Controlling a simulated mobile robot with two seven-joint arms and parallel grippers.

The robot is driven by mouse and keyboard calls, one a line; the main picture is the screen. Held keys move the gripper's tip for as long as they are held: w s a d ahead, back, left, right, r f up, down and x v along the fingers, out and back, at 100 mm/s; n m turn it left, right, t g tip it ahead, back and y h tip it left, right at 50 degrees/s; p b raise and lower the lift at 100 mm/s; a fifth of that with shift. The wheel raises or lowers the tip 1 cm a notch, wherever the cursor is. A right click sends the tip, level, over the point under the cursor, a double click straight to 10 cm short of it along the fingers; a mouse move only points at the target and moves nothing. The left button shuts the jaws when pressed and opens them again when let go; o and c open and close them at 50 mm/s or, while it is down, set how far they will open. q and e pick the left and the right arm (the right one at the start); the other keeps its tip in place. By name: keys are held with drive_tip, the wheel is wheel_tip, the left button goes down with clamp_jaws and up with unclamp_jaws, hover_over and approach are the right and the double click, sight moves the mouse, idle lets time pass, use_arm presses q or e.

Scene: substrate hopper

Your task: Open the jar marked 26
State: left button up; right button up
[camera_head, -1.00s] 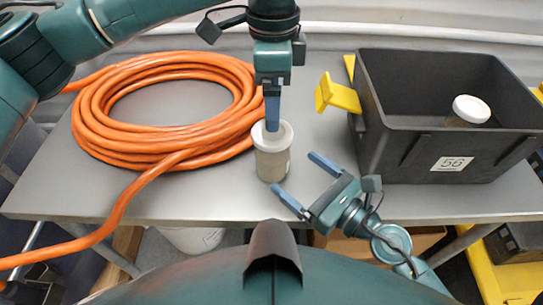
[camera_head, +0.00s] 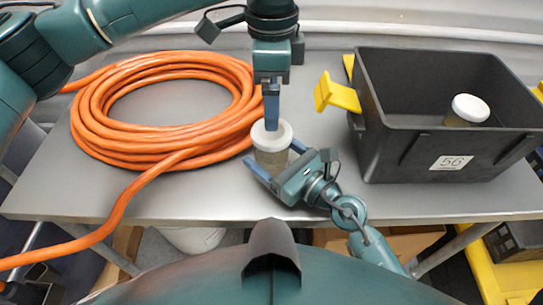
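A jar (camera_head: 272,160) with a white lid (camera_head: 285,133) stands upright on the grey table. No number is readable on it. My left gripper (camera_head: 271,126) points straight down at the lid from above. Its fingers line up in this view, so their gap and any contact with the lid are hidden. My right gripper (camera_head: 272,154) comes in low from the front right, with one blue finger on each side of the jar's body. Its fingers look as wide apart as before. A second white-lidded jar (camera_head: 468,112) is in the black bin (camera_head: 420,148); its marking is not visible.
The black bin at the right has a label reading 56 and a yellow handle (camera_head: 337,94) on its left side. A coil of orange hose (camera_head: 100,135) covers the left of the table (camera_head: 190,200). Bare table lies in front of the coil and beside the jar.

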sight(272, 155)
drive_tip(key=c, duration=1.4)
use_arm(q)
drive_tip(key=shift+m, duration=0.6)
use_arm(e)
drive_tip(key=shift+c, duration=1.2)
use_arm(q)
drive_tip(key=m, duration=0.5)
drive_tip(key=shift+m, duration=0.3)
use_arm(e)
clamp_jaws()
use_arm(q)
drive_tip(key=m, duration=1.2)
drive_tip(key=shift+m, duration=0.4)
drive_tip(key=m, duration=0.7)
drive_tip(key=shift+f, duration=4)
drive_tip(key=shift+c, duration=0.6)
